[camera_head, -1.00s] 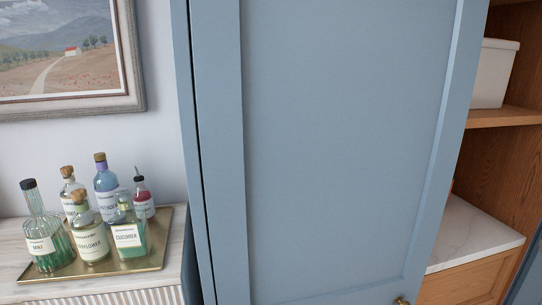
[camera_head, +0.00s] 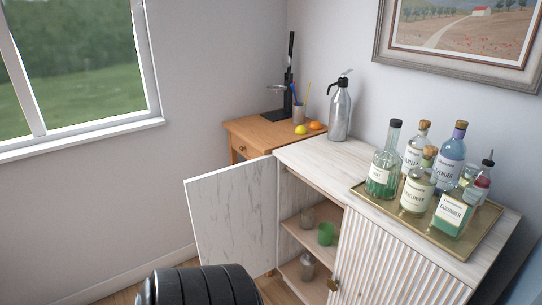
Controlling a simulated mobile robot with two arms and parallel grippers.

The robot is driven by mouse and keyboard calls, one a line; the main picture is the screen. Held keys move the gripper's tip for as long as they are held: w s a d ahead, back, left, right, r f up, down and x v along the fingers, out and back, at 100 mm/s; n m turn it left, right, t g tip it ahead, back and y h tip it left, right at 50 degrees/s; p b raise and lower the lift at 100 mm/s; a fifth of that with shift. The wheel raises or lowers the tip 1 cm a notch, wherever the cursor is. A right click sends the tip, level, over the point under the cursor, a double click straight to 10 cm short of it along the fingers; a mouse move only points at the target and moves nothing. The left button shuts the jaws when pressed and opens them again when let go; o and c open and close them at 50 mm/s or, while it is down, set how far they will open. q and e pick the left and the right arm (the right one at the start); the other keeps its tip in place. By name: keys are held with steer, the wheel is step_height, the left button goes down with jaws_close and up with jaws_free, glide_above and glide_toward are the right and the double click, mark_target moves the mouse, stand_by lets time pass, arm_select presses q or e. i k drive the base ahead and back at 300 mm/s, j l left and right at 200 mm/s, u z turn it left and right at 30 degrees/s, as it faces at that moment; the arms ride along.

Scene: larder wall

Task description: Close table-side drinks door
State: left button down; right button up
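A whitewashed drinks cabinet (camera_head: 310,152) with a fluted front stands at the centre right. Its left door (camera_head: 232,222), on the side of the small wooden table (camera_head: 248,133), stands wide open and swings out to the left. Its inner face shows. Inside the open half are shelves with a green cup (camera_head: 326,233) and a few glass or metal vessels. A black ribbed part at the bottom edge seems to be my own arm. Neither gripper shows.
A brass tray (camera_head: 484,222) with several bottles stands on the cabinet top, beside a silver soda siphon (camera_head: 340,108). Wooden floor shows below the open door. A window (camera_head: 75,70) is at the left.

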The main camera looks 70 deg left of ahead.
mark_target(233, 209)
steer(key=k+j, duration=0.15)
steer(key=j, duration=0.45)
steer(key=k+j, duration=0.15)
steer(key=j, duration=0.45)
steer(key=k+j, duration=0.1)
steer(key=j, duration=0.45)
steer(key=k+j, duration=0.15)
steer(key=j, duration=0.45)
steer(key=k+j, duration=0.15)
steer(key=j, duration=0.45)
steer(key=k+j, duration=0.15)
steer(key=j, duration=0.45)
steer(key=k+j, duration=0.15)
steer(key=j, duration=0.45)
steer(key=k+j, duration=0.15)
steer(key=j, duration=0.45)
steer(key=i+z, duration=0.05)
